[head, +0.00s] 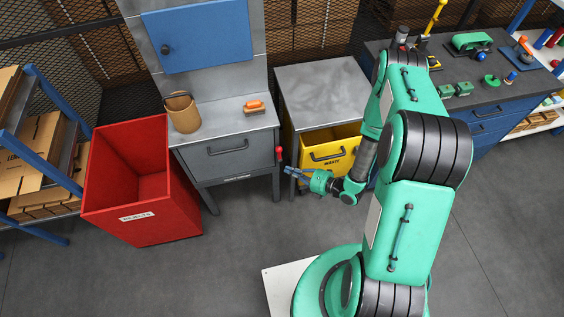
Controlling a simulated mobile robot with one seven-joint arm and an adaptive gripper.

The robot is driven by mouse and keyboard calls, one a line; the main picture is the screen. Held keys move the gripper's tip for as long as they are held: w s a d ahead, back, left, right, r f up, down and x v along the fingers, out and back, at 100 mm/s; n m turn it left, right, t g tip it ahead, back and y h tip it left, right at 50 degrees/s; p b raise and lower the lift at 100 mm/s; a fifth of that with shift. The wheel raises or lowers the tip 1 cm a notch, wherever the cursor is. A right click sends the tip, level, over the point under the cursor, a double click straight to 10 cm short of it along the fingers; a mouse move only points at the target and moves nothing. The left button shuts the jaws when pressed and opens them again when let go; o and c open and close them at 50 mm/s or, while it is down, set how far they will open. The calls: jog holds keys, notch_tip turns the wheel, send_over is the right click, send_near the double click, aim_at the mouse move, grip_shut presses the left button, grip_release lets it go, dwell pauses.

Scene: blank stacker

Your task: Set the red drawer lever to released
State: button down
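The red drawer lever (279,154) is a small red handle at the right side of the grey cabinet's front, beside the grey drawer (222,154). It looks roughly upright. The grey drawer looks shut. My gripper (288,169) is just below and to the right of the lever, at the end of my green arm, pointing left. It looks very close to the lever, but I cannot tell whether they touch. The fingers are too small to show whether they are open or shut.
A red bin (146,225) stands left of the cabinet. A brown container (183,115) and an orange-handled brush (254,106) are on the cabinet top. A yellow waste drawer (330,143) stands partly open behind my gripper. The floor in front is clear.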

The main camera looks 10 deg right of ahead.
aim_at(280, 156)
jog(key=shift+a, duration=0.1)
jog(key=w+a+f+b, duration=0.1)
jog(key=w+a, duration=0.2)
jog(key=w, duration=0.5)
jog(key=shift+w+f+b, duration=0.25)
jog(key=shift+w+b, duration=0.05)
dwell(0.6)
jog(key=shift+w+d+r+b, duration=0.25)
jog(key=shift+d+b, duration=0.1)
jog(key=shift+d, duration=0.2)
dwell(0.4)
jog(key=shift+a, duration=0.1)
